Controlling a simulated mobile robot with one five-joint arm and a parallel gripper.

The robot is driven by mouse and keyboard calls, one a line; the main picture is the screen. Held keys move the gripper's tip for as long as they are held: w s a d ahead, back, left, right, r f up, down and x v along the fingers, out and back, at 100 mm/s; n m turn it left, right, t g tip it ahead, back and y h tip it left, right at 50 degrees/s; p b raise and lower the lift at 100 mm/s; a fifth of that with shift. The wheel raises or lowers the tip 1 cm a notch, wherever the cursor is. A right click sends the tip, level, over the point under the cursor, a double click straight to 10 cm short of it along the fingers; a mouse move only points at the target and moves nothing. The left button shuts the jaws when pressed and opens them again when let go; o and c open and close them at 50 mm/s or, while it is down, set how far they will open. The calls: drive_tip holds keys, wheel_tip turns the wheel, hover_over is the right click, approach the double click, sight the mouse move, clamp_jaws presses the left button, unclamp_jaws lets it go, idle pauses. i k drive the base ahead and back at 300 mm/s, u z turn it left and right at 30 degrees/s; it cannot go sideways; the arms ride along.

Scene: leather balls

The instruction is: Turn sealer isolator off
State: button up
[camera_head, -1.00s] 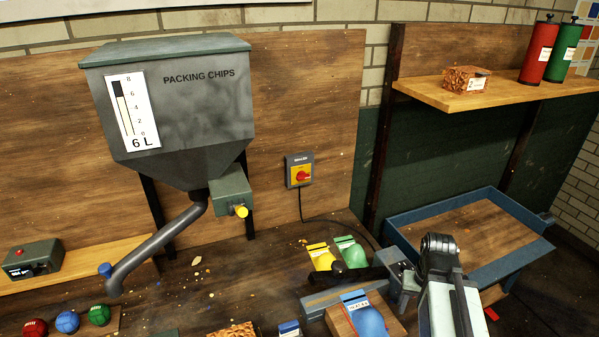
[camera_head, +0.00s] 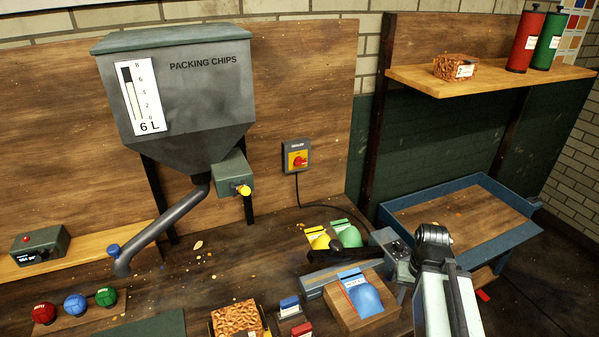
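The sealer isolator (camera_head: 296,157) is a small grey box with a yellow plate and a red rotary knob (camera_head: 298,161). It is mounted on the wooden back panel, right of the hopper, with a black cable running down from it. The knob's exact position is too small to read. The sealer (camera_head: 392,254) is a grey machine with a dark bar on the bench. My arm shows at the lower right, below and right of the isolator and apart from it. My gripper's fingers cannot be made out.
A grey packing chips hopper (camera_head: 178,95) with a spout stands left. Red, blue and green balls (camera_head: 75,305) sit at front left. Yellow and green bags (camera_head: 335,236), a blue bag on a block (camera_head: 364,297) and a chip box (camera_head: 238,320) are on the bench. A blue-rimmed tray (camera_head: 528,225) is right.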

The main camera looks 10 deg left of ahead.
sight(298, 160)
drive_tip(key=k, duration=0.8)
drive_tip(key=z, duration=1.7)
drive_tip(key=i, duration=0.7)
drive_tip(key=u, duration=3.75)
drive_tip(key=i, duration=1)
drive_tip(key=z, duration=0.1)
